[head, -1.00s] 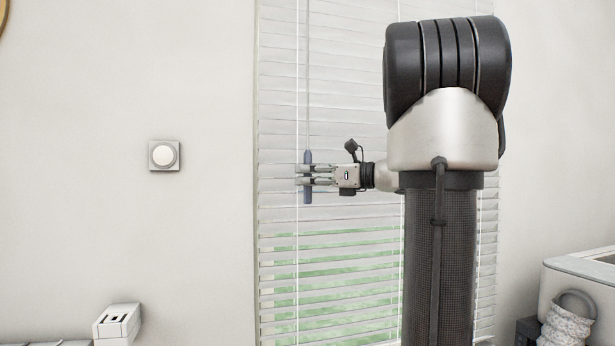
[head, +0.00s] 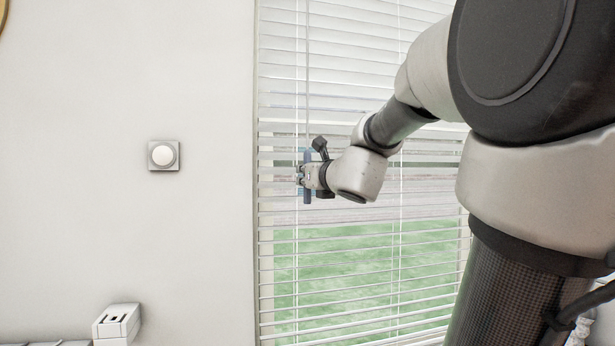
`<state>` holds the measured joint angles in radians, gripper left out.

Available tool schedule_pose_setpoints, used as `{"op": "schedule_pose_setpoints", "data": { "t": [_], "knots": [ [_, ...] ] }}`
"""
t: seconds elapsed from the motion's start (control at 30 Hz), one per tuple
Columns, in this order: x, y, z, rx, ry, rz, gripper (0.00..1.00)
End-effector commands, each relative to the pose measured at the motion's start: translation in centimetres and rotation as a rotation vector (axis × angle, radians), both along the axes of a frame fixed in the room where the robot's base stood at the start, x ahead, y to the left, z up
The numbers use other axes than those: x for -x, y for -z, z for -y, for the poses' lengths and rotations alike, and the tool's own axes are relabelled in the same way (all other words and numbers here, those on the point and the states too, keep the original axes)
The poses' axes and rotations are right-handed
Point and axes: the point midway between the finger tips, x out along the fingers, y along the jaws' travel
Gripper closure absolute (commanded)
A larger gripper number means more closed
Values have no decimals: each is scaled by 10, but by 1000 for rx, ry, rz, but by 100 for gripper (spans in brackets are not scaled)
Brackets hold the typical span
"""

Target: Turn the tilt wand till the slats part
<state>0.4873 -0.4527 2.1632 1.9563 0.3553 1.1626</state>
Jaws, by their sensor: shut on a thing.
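The blinds (head: 350,270) hang over the window in the head view. Their slats stand apart, and green ground shows through the lower gaps. The tilt wand has a blue handle (head: 308,193) that hangs upright at the left side of the blinds, on a thin rod running up. My gripper (head: 303,176) is shut on the handle, coming from the right.
A round dial on a square plate (head: 163,155) is on the wall left of the window. A white box-shaped thing (head: 117,323) stands at the lower left. My arm covers much of the right side.

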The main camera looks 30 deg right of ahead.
Motion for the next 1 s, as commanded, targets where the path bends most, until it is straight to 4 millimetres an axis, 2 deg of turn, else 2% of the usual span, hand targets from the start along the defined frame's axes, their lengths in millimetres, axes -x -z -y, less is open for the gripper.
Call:
{"op": "schedule_pose_setpoints", "data": {
  "t": [0.4, 1.0],
  "knots": [
    [0, 0, 0, -1, 115, 0, 100],
    [0, -1, 0, 0, 136, 2, 100]
  ]
}}
